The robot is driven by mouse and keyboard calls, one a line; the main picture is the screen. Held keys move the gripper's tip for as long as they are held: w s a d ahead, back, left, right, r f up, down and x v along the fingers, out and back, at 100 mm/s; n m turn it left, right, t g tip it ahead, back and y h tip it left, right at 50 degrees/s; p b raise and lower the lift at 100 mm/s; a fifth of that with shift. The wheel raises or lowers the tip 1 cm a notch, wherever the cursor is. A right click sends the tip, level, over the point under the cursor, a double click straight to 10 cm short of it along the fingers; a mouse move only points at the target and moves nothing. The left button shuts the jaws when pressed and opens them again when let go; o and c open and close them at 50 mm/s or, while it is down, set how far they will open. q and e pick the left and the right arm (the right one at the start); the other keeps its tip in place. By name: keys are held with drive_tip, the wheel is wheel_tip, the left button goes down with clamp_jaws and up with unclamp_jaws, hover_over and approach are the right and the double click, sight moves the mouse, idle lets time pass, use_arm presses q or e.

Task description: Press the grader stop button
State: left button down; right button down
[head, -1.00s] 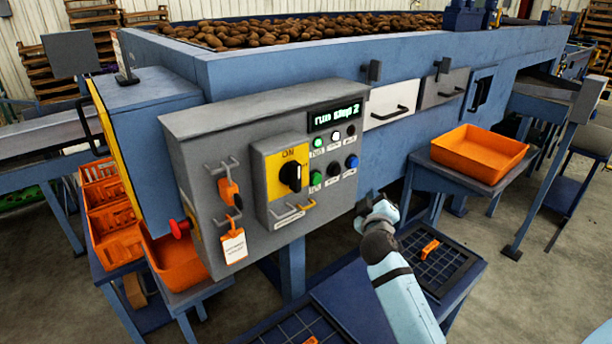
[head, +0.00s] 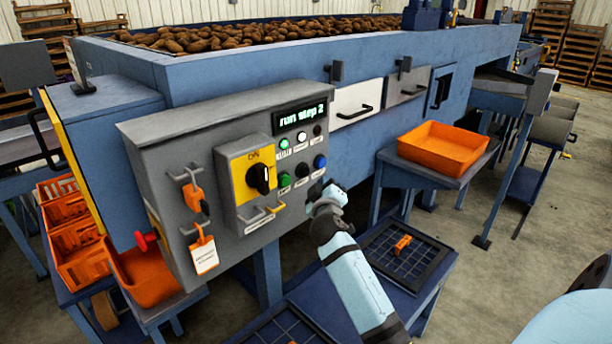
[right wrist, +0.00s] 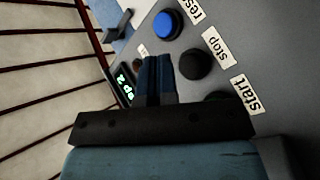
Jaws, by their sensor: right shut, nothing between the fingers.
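The grey control panel (head: 165,150) stands in front of me in the head view. Its black stop button (head: 302,170) sits between the green start button (head: 284,179) and the blue reset button (head: 320,161). In the right wrist view the stop button (right wrist: 196,64) is beside the "stop" label (right wrist: 219,47). My right gripper (head: 317,188) is shut and empty, just below the button row. In the right wrist view its fingertips (right wrist: 156,60) appear just left of the stop button; whether they touch the panel cannot be told. My left gripper is not in view.
The display (head: 300,115) reads "run step 2". A yellow-plated rotary switch (head: 261,178) and orange lockout tags (head: 203,253) project from the panel. An orange tray (head: 443,146) stands to the right.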

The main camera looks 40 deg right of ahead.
sight(304, 172)
drive_tip(key=shift+w+a+b, duration=0.1)
drive_tip(key=shift+w+b, duration=0.3)
drive_tip(key=shift+w, duration=1.1)
idle(0.7)
drive_tip(key=shift+w, duration=0.45)
drive_tip(key=shift+w+b, duration=0.45)
idle(0.7)
drive_tip(key=shift+s, duration=0.9)
drive_tip(key=shift+s+p, duration=0.1)
drive_tip(key=shift+p, duration=0.2)
